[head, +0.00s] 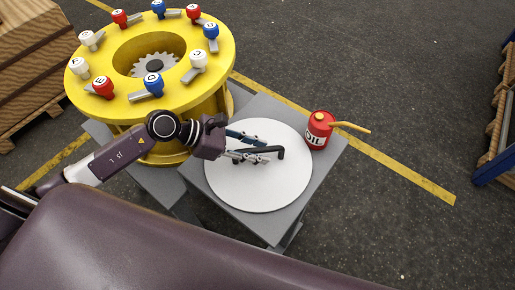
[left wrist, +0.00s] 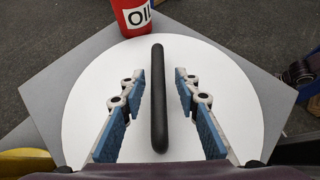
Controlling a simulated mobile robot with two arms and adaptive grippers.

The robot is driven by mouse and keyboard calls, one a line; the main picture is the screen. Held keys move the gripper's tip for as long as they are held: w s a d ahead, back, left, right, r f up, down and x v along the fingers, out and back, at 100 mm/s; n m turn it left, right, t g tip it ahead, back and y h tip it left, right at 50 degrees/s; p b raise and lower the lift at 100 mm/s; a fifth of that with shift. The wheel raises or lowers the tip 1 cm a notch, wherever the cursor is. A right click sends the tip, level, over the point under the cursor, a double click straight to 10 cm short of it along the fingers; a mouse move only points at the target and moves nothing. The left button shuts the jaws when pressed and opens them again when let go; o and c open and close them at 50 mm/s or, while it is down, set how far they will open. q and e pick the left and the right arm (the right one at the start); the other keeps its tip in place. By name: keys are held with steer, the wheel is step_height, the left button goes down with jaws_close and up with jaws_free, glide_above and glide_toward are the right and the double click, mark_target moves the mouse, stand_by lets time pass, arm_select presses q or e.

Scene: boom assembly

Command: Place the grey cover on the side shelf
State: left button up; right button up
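The cover (head: 270,190), a large pale, nearly white disc with a dark bar handle (head: 281,153), lies flat on the grey square side shelf (head: 325,160). My left gripper (head: 262,149) is over the disc, at the handle. In the left wrist view the left gripper (left wrist: 160,76) is open, with one blue-padded finger on each side of the black handle (left wrist: 158,110). Gaps show between the handle and both fingers. The disc (left wrist: 90,85) fills the middle of that view. My right gripper is not in view.
A red oil can (head: 318,131) with a yellow spout stands at the shelf's far right corner. A yellow round stand (head: 85,62) with an open centre showing a gear, and several red, white and blue lettered knobs, is at the left.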

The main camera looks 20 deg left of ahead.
arm_select(q)
steer(key=shift+a+r, duration=0.1)
steer(key=shift+a, duration=0.1)
steer(key=b+v, duration=0.2)
steer(key=v, duration=0.9)
steer(key=shift+s+a+r, duration=0.15)
steer(key=shift+s+r, duration=0.05)
